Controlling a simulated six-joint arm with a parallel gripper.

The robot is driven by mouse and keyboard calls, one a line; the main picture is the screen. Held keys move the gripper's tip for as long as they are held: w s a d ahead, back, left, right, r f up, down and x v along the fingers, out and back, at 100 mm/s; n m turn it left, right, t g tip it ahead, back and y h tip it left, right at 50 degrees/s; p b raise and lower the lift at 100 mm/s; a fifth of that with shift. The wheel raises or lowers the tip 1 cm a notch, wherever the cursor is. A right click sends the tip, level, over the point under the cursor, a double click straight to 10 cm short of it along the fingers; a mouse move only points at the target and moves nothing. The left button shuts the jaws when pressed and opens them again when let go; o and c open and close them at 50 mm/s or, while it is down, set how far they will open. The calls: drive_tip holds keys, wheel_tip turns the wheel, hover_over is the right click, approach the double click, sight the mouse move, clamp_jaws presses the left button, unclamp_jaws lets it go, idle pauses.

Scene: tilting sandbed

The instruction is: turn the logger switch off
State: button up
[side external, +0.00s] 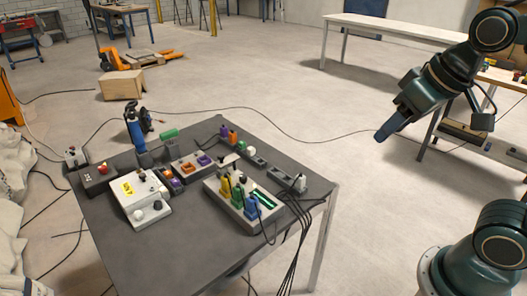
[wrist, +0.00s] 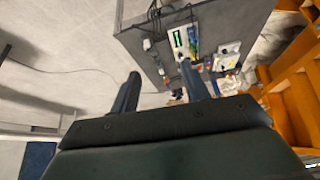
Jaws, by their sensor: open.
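My gripper (side external: 388,130) is raised at the right in the side external view, well clear of the grey table (side external: 190,250). In the wrist view its two fingers (wrist: 160,80) stand apart with nothing between them. Several devices stand on the table. A white box (side external: 128,192) with a yellow label and knobs is at the front left. A white panel (side external: 232,205) holds green, yellow and blue plugs; it also shows in the wrist view (wrist: 178,38). I cannot tell which device is the logger, nor its switch's position.
A dark box with a red button (side external: 98,180) is at the table's left edge. A blue upright tool (side external: 134,130) stands at the back. Black cables (side external: 292,225) hang over the front right edge. Open floor and air lie between my gripper and the table.

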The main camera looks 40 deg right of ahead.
drive_tip(key=w+m, duration=0.2)
drive_tip(key=w, duration=0.8)
drive_tip(key=m+g+h, duration=0.2)
drive_tip(key=m+h, duration=0.1)
drive_tip(key=m, duration=0.2)
hover_over(243, 177)
drive_tip(key=s+a, duration=0.3)
drive_tip(key=s, duration=0.1)
wheel_tip(243, 177, down, 20)
drive_tip(key=shift+s+a, duration=0.2)
drive_tip(key=shift+y, duration=0.3)
drive_tip(key=shift+x, duration=6.85)
drive_tip(key=shift+d, duration=0.1)
drive_tip(key=shift+n, duration=0.3)
drive_tip(key=c, duration=1)
